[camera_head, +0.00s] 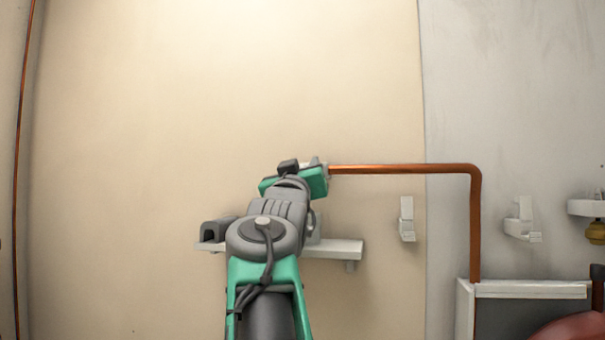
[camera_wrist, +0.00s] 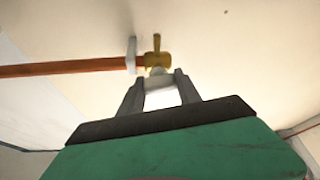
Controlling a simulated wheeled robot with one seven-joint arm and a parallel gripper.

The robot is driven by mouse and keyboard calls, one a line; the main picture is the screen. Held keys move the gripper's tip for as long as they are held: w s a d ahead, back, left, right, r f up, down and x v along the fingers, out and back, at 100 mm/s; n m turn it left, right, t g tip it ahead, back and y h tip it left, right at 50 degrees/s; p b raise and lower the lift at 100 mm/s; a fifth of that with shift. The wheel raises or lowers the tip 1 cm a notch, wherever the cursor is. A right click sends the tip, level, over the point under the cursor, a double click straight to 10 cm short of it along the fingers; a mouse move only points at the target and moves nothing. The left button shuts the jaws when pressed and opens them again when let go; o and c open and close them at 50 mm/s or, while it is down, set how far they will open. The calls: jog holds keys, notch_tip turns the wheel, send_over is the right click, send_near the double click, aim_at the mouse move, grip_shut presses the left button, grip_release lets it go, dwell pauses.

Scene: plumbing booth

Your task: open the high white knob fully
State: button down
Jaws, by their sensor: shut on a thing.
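In the wrist view, my gripper (camera_wrist: 159,78) points at a brass valve body (camera_wrist: 153,58) on the wall. Its two dark fingers are shut on the white knob (camera_wrist: 163,96), which shows as a bright white piece between them. The brass valve stands just beyond the fingertips, with a pale collar (camera_wrist: 131,55) at its left side. In the head view, my gripper's green body is at the left end of the copper pipe, and my arm hides the knob and the valve. How far the knob is turned cannot be told.
A copper pipe (camera_head: 400,169) runs right from the valve, then bends down to a grey-white box (camera_head: 530,290). A white shelf (camera_head: 335,248) is behind my arm. White brackets (camera_head: 407,220) (camera_head: 522,220) are on the wall to the right. The upper wall is clear.

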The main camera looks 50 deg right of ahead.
jog(key=n+t+y, duration=0.1)
jog(key=n, duration=0.1)
jog(key=n+t+y+b, duration=0.1)
jog(key=n, duration=0.2)
jog(key=shift+s, duration=0.1)
jog(key=n+y, duration=0.1)
jog(key=n, duration=0.4)
jog(key=shift+r+t+y, duration=0.1)
jog(key=shift+t+y, duration=0.3)
jog(key=n+y+p, duration=0.1)
jog(key=n, duration=0.3)
jog(key=shift+y+p, duration=0.3)
jog(key=shift+y, duration=0.1)
jog(key=shift+n+y+p, duration=0.8)
jog(key=shift+n+p, duration=0.15)
jog(key=shift+n, duration=1.45)
jog(key=shift+a, duration=0.1)
jog(key=c, duration=0.8)
grip_release()
jog(key=shift+c, duration=0.2)
